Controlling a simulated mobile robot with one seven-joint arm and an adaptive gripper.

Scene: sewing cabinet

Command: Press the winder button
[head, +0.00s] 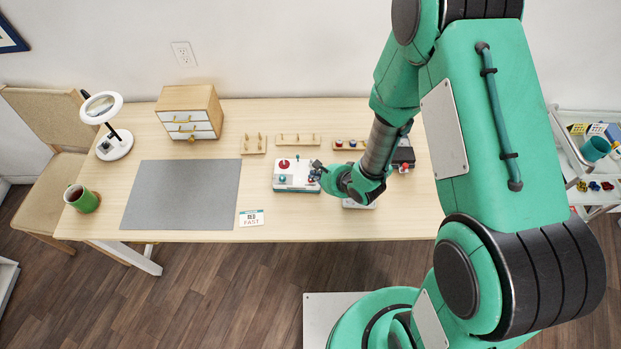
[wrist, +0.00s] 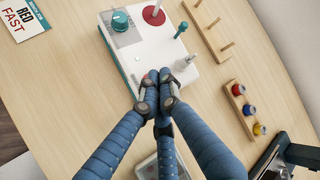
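A white winder box (head: 296,187) with teal sides stands on the table, and it also shows in the wrist view (wrist: 150,45). On its top are a teal dial (wrist: 121,19) on a grey patch, a red disc (wrist: 154,14), a small teal-topped lever (wrist: 181,29) and a tiny pale spot (wrist: 137,58). I cannot tell which part is the winder button; the fingers may hide it. My gripper (wrist: 160,76) has its blue fingers drawn together, with nothing seen between them. The tips are over the box's near end; I cannot tell whether they touch. In the head view my gripper (head: 317,168) is at the box's right side.
A card (head: 251,218) reads "RED FAST". A peg rack (wrist: 211,27) and a rack of coloured spools (wrist: 243,105) stand beside the box. A grey mat (head: 182,195), drawer cabinet (head: 189,110), magnifier lamp (head: 115,147) and green mug (head: 82,198) are to the left.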

